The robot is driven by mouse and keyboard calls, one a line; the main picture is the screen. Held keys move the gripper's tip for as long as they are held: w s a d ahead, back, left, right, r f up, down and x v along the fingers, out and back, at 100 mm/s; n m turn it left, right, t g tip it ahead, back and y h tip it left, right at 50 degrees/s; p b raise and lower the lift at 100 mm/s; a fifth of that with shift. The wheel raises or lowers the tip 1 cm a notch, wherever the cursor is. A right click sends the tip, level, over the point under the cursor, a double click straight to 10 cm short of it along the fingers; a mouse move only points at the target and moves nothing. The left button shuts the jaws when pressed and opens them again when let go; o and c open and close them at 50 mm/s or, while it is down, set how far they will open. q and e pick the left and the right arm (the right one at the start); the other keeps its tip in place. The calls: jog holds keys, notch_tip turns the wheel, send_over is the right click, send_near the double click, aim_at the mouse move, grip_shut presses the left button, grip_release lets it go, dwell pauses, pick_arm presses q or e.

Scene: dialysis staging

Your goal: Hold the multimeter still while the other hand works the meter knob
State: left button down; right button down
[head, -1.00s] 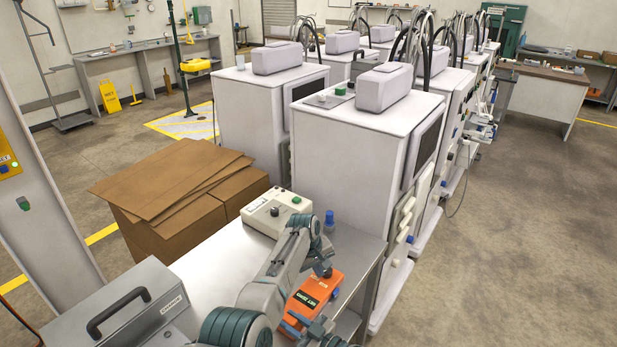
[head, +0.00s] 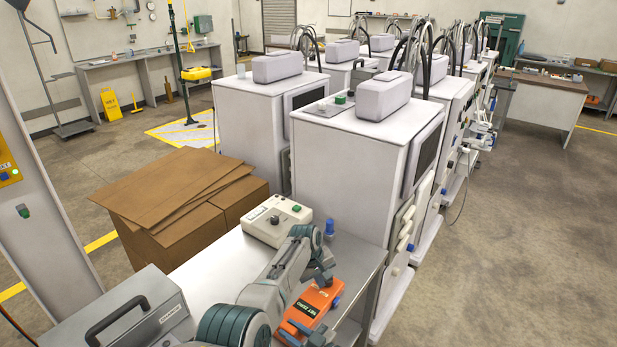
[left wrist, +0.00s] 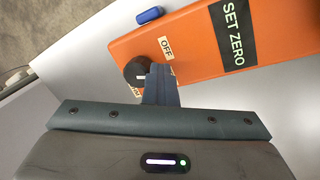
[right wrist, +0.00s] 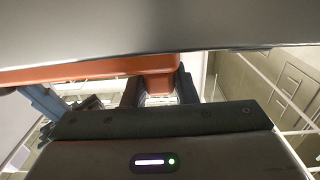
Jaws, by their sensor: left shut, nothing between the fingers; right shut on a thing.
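The orange multimeter (head: 318,299) lies at the front edge of the grey table. Its dark panel reads SET ZERO in the left wrist view (left wrist: 233,35). The black meter knob (left wrist: 136,72) is beside the OFF label. My left gripper (head: 325,278) is shut and empty, its fingertips (left wrist: 161,85) right beside the knob; whether they touch it I cannot tell. My right gripper (head: 303,334) is at the meter's near end. In the right wrist view its fingers (right wrist: 160,90) are shut on an orange part of the multimeter (right wrist: 158,83).
A cream box with knobs (head: 277,220) and a blue-capped item (head: 329,227) stand at the table's back. A grey case (head: 125,312) is at the left. A small blue piece (left wrist: 150,15) lies by the meter. White machines (head: 350,180) stand behind.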

pick_arm(q)
jog(key=shift+s+a, duration=0.2)
notch_tip(320, 180, up, 6)
dwell(0.6)
jog(key=shift+r, duration=0.1)
jog(key=shift+f, duration=3)
